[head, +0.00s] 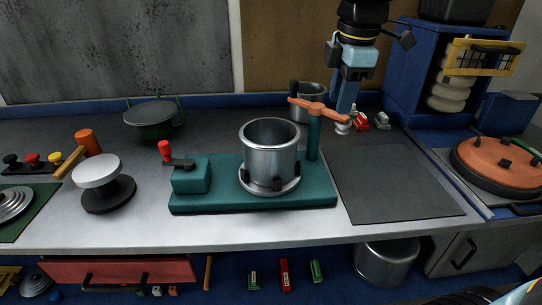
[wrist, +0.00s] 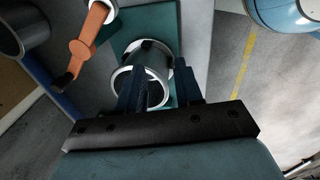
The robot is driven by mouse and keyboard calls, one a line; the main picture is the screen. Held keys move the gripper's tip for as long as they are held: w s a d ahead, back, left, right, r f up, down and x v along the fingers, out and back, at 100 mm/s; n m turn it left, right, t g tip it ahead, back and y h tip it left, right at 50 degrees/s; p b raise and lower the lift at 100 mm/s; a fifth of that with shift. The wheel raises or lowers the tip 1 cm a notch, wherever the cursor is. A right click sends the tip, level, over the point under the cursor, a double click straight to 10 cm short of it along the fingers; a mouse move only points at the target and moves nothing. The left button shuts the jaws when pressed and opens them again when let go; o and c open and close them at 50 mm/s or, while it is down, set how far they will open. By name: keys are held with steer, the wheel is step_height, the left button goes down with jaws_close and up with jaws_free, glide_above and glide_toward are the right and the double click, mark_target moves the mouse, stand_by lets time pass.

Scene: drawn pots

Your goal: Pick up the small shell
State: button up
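I cannot tell for sure which thing is the small shell. The smaller metal cylinder (head: 310,90) at the back of the bench, partly hidden by an orange handle, may be it. A larger open metal cylinder (head: 268,150) stands upright on a teal base; it also shows behind my fingers in the wrist view (wrist: 126,74). A grey cylinder (wrist: 22,28) is cut off at the wrist view's upper left. My gripper (head: 346,105) points down over the back right of the bench. In the wrist view my gripper (wrist: 160,82) is open, with its fingers apart and empty.
The orange handle (head: 318,109) on a teal post stands left of my gripper. Small white and red objects (head: 361,122) lie below it. A dark mat (head: 390,180) is bare. A blue machine (head: 425,75) stands right. The teal base (head: 225,203) has a red-knobbed lever (head: 165,150).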

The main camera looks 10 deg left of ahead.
mark_target(270, 152)
steer(key=w+a+f+n+g, duration=0.1)
steer(key=a+n, duration=0.7)
steer(key=a, duration=0.2)
step_height(270, 152, down, 14)
steer(key=shift+w, duration=0.25)
steer(key=shift+a, duration=0.1)
steer(key=shift+c, duration=0.3)
jaws_close()
steer(key=shift+r, duration=0.1)
